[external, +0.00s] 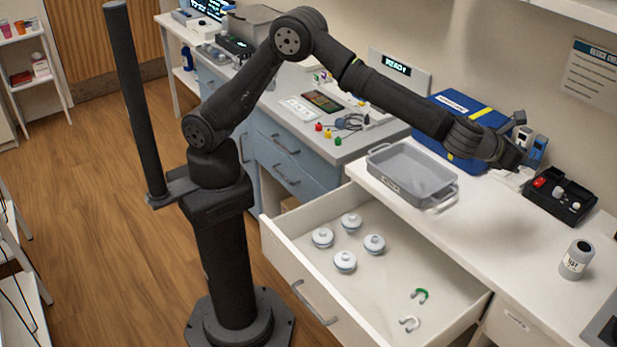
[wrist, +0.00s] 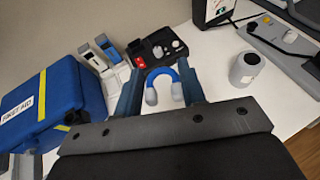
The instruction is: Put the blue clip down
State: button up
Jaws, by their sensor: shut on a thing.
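The blue clip (wrist: 162,74), a U-shaped arch with grey ends, sits between the two fingers of my gripper (wrist: 161,68) in the wrist view. My gripper is shut on it. In the external view my gripper (external: 517,146) is raised above the back part of the white counter (external: 490,222), beside the blue first aid case. The clip cannot be made out in the external view.
An open drawer (external: 388,275) holds several white lidded pots, a green clip (external: 419,294) and a white clip (external: 409,323). Counter space between tray and jar is clear.

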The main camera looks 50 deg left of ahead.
jog(key=s+d+m+g+h, duration=0.3)
jog(key=s+d+m+h, duration=0.2)
jog(key=s+d, duration=1)
send_over(527, 269)
notch_tip(527, 269, down, 17)
jog(key=shift+s+r, duration=0.1)
jog(key=shift+f, duration=2.15)
jog(key=shift+f, duration=0.15)
jog(key=o, duration=1)
